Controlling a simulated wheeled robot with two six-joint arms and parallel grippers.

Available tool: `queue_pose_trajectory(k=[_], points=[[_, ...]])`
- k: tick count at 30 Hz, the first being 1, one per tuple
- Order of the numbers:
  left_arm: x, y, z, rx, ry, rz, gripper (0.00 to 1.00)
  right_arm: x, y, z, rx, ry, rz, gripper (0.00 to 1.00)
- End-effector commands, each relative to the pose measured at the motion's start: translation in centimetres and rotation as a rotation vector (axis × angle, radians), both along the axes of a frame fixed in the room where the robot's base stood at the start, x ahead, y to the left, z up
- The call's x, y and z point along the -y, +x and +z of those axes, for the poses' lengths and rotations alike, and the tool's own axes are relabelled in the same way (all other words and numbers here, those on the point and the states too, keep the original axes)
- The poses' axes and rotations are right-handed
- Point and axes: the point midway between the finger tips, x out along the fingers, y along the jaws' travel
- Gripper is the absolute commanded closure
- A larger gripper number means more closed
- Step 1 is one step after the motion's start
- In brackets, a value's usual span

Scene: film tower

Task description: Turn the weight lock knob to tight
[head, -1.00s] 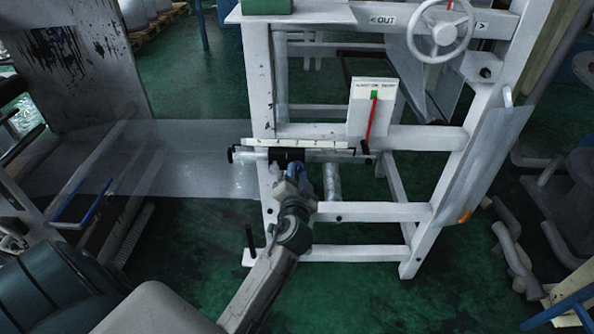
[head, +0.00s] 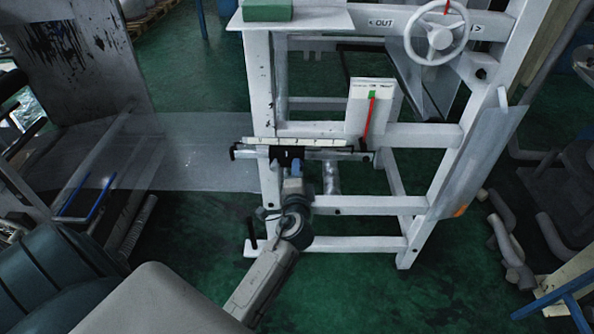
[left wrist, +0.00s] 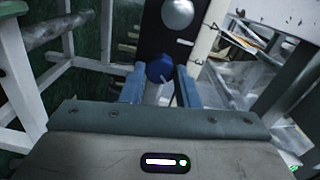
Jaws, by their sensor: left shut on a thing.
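The weight lock knob (left wrist: 160,68) is round and blue in the left wrist view, at the near end of a black sliding weight (left wrist: 172,25). In the head view the black weight (head: 283,153) sits on the horizontal rail under the white scale strip. My left gripper (left wrist: 160,84) has its two blue fingers on either side of the knob, shut on it. In the head view my left gripper (head: 292,171) reaches up to the weight from below. The knob's tight or loose marking cannot be made out. My right gripper is not in view.
The white frame (head: 376,206) surrounds the rail. A white gauge plate (head: 386,95) with a red pointer (head: 368,121) stands above it. A white handwheel (head: 440,32) is at the upper right. A translucent film (head: 200,155) runs left from the frame. Green floor lies below.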

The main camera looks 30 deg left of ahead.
Motion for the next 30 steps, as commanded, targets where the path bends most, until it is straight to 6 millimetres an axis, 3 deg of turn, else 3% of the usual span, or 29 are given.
queue_pose_trajectory(k=[15, 16, 19, 30], points=[[0.01, -0.02, -0.1, -0.011, 0.014, 0.0, 0.95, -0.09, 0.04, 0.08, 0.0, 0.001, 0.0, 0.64], [0.01, -0.02, -0.1, -0.011, 0.014, 0.0, 0.68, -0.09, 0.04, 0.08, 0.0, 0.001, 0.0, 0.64], [0.01, -0.02, -0.09, -0.01, 0.015, 0.0, 0.5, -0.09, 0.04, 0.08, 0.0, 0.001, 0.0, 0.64], [0.36, -0.53, -0.12, -0.009, 0.012, -0.001, 0.5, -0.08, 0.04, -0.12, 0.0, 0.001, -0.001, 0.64]])
